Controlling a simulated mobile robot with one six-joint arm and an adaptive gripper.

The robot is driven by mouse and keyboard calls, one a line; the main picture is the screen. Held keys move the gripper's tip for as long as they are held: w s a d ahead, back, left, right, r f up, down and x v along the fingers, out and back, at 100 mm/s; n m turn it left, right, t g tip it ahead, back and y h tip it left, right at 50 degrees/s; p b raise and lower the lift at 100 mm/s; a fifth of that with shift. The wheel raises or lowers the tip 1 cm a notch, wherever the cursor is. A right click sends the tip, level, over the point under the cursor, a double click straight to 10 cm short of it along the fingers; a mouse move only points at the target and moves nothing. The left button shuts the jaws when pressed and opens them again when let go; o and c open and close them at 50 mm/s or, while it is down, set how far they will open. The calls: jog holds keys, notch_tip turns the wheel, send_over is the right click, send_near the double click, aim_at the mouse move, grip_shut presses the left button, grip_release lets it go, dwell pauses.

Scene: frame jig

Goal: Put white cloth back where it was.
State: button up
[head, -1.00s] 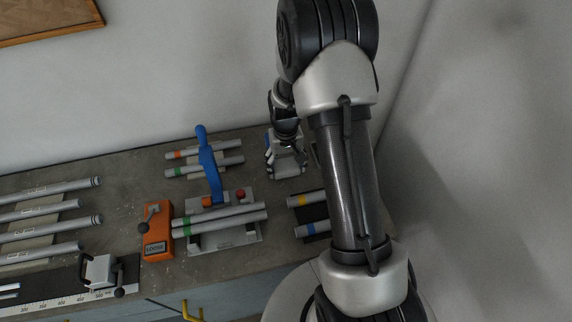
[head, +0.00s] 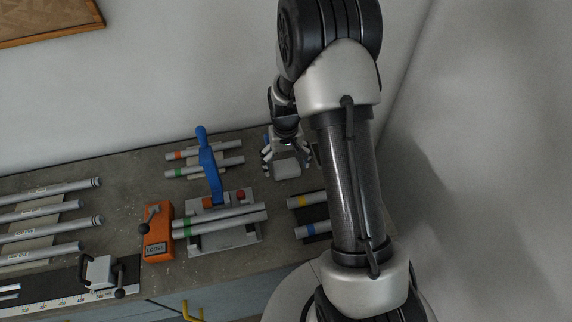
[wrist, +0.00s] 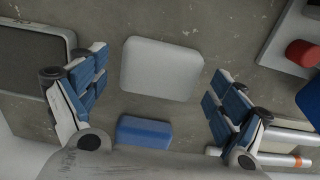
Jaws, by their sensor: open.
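The white cloth (wrist: 162,69), a pale pad-like rectangle with rounded corners, lies flat on the grey bench in the wrist view. In the head view the cloth (head: 287,172) lies right of the blue-handled fixture. My gripper (wrist: 158,66) is open and empty, its blue-padded fingers spread on either side of the cloth with bare bench showing between. In the head view my gripper (head: 287,153) is just behind and above the cloth. A blue block (wrist: 145,131) lies close to the cloth, near my palm in the wrist view.
A dark tray (wrist: 30,58) lies left in the wrist view. The fixture with blue lever (head: 210,165) and clamped tubes stands left of the cloth. An orange box (head: 158,232) marked LOOSE and racked tubes (head: 45,210) are further left. The wall is close behind.

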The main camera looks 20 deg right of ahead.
notch_tip(320, 180, up, 11)
jog(key=p, duration=0.2)
notch_tip(320, 180, up, 8)
jog(key=t, duration=0.1)
send_over(286, 166)
jog(key=s+a, duration=0.3)
jog(key=s+a+r+n+t, duration=0.1)
jog(key=s+a+r, duration=0.2)
jog(key=s+r, duration=0.3)
jog(key=s+a+r+n+t, duration=0.1)
jog(key=s+r, duration=0.5)
jog(key=s, duration=0.9)
jog(key=a+t, duration=0.1)
jog(key=a, duration=0.1)
jog(key=shift+a+r+t, duration=0.25)
jog(key=shift+a+t, duration=0.05)
notch_tip(286, 166, down, 6)
jog(key=b, duration=0.6)
